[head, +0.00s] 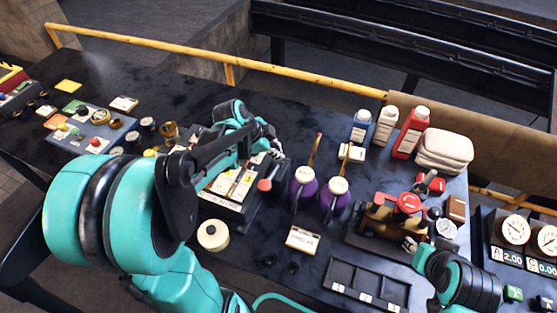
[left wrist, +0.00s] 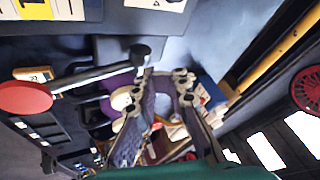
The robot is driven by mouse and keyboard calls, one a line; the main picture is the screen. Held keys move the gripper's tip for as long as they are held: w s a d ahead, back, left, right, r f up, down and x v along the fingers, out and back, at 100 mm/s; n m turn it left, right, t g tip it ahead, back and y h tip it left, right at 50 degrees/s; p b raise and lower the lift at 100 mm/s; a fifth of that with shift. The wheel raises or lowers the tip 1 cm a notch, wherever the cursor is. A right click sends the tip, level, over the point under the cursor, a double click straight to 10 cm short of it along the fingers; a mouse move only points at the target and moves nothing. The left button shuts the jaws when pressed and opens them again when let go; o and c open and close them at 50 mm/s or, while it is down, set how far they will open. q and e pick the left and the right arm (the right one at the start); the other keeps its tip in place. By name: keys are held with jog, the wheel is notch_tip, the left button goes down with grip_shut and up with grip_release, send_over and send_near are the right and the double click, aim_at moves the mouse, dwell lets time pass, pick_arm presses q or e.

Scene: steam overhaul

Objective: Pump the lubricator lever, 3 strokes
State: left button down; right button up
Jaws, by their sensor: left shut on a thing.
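The lubricator lever is a grey rod with a red knob (head: 265,184), beside a dark box (head: 222,205) with white and yellow labels. In the left wrist view the rod (left wrist: 95,75) runs from the red end (left wrist: 25,98) to a dark end at my fingertips. My left gripper (head: 274,151) is at the rod's upper end and shut on it; its fingers (left wrist: 165,78) also show in the wrist view. The exact contact is partly hidden. My right gripper (head: 410,243) is beside the brown fitting with a red handwheel (head: 408,203); its fingers are too small to judge.
Two purple oil cans (head: 304,190) with thin upright spouts stand just right of the lever. A cream round tin (head: 213,235) and a white card (head: 303,239) lie in front. Bottles (head: 411,132) and folded cloths (head: 444,150) stand at the back right. A black tray (head: 345,277) lies at the front.

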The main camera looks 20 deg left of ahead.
pick_arm(q)
jog(key=shift+s+f+b, duration=0.35)
jog(key=shift+f+b, duration=0.1)
jog(key=shift+f, duration=0.1)
dwell(0.4)
jog(key=shift+f, duration=0.4)
jog(key=shift+s+f+b, duration=0.15)
jog(key=shift+f+b, duration=0.2)
jog(key=shift+b, duration=0.1)
dwell(0.7)
jog(key=shift+r, duration=0.1)
jog(key=shift+w+a+r+p, duration=0.15)
jog(key=shift+w+r+p, duration=0.05)
jog(key=shift+r+p, duration=0.45)
jog(key=shift+w+r+p, duration=0.2)
jog(key=shift+r+p, duration=0.1)
jog(key=shift+r, duration=0.2)
jog(key=shift+w+r+p, duration=0.15)
jog(key=shift+r+p, duration=0.1)
jog(key=shift+r, duration=0.2)
jog(key=r+p, duration=0.1)
jog(key=w+r+p, duration=0.1)
jog(key=r, duration=0.1)
jog(key=r+p, duration=0.1)
jog(key=shift+w+r+p, duration=0.25)
jog(key=shift+r+p, duration=0.1)
jog(key=shift+r, duration=0.05)
